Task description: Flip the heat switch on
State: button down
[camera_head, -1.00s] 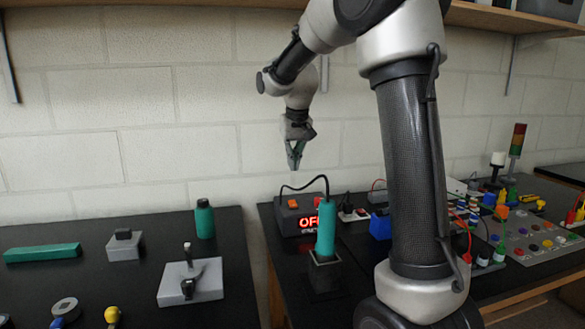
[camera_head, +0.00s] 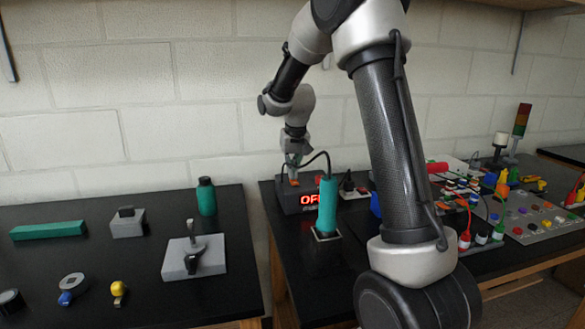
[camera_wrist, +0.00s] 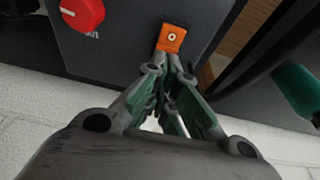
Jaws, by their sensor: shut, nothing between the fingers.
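The heat switch is an orange rocker (camera_wrist: 172,38) on top of a dark control box (camera_head: 295,203), whose red display reads as starting with "OF", the end being hard to read. My gripper (camera_head: 293,178) is over the box, pointing down. In the wrist view my gripper (camera_wrist: 172,72) is shut and empty, its fingertips right at the edge of the orange switch. I cannot tell whether they touch it. A red knob (camera_wrist: 83,13) sits on the same box, left of the switch in the wrist view.
A green-handled tool (camera_head: 327,205) stands in a holder in front of the box, its black cable arching near my gripper. A green bottle (camera_head: 206,196) and a grey fixture (camera_head: 193,258) stand on the left table. A gap separates the two tables.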

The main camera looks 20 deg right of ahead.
jog(key=shift+w+f+g, duration=0.2)
jog(key=shift+f+g, duration=0.15)
jog(key=shift+g, duration=0.05)
jog(key=shift+s+r, duration=0.1)
jog(key=shift+s, duration=0.05)
jog(key=shift+s+a+r, duration=0.1)
jog(key=shift+s+r, duration=0.25)
jog(key=shift+s, duration=0.25)
jog(key=shift+r, duration=0.1)
jog(key=w+v, duration=0.2)
jog(key=v, duration=1.1)
jog(key=shift+w+d+r, duration=0.35)
jog(key=shift+r, duration=0.2)
